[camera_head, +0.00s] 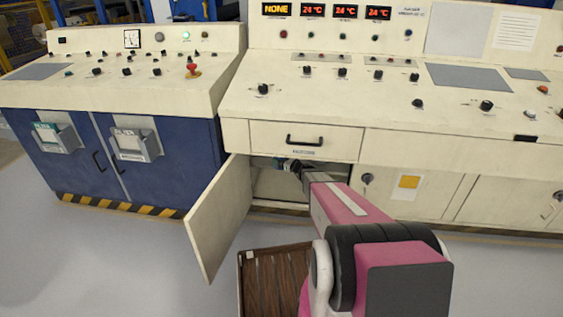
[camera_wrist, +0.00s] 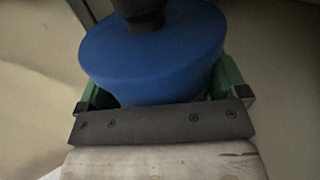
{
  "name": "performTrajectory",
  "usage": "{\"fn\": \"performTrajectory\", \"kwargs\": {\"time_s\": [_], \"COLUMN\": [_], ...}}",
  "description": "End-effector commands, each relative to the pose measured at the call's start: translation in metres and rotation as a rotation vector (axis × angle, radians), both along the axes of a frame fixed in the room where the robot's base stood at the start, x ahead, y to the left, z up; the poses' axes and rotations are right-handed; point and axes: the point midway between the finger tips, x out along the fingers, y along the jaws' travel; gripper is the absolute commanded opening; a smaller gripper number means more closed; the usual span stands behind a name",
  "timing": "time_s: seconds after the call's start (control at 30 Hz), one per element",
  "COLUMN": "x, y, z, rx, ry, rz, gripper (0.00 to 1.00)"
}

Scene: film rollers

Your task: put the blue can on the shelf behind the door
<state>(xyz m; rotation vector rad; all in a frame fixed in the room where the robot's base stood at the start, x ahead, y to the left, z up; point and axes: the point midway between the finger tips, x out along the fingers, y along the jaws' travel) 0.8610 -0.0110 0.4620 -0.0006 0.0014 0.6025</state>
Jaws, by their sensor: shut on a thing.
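The blue can (camera_wrist: 150,60) fills the upper middle of the wrist view, with a dark part on its top. My gripper (camera_wrist: 160,95) is shut around it, with green finger parts on either side. In the head view my gripper (camera_head: 291,166) reaches into the open cabinet below the drawer; the can cannot be made out clearly there. The cabinet door (camera_head: 219,217) stands swung open to the left. The shelf inside (camera_head: 277,186) is partly visible, mostly shaded and covered by my arm. Whether the can touches the shelf cannot be told.
A drawer (camera_head: 305,140) with a black handle is closed above the opening. A brown wooden crate (camera_head: 272,252) is on the floor below, partly behind my arm. A blue cabinet (camera_head: 165,170) stands left of the door. Closed cream doors (camera_head: 440,190) are to the right.

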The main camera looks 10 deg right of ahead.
Motion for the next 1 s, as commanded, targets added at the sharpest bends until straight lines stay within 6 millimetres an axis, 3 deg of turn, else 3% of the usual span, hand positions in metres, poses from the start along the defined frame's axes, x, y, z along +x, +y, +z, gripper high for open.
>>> {"fn": "performTrajectory", "kwargs": {"time_s": [1.0], "x": [0.083], "y": [-0.027], "z": [-0.006], "rx": [0.001], "ry": [0.0], "rz": [-0.001], "gripper": [0.64]}}
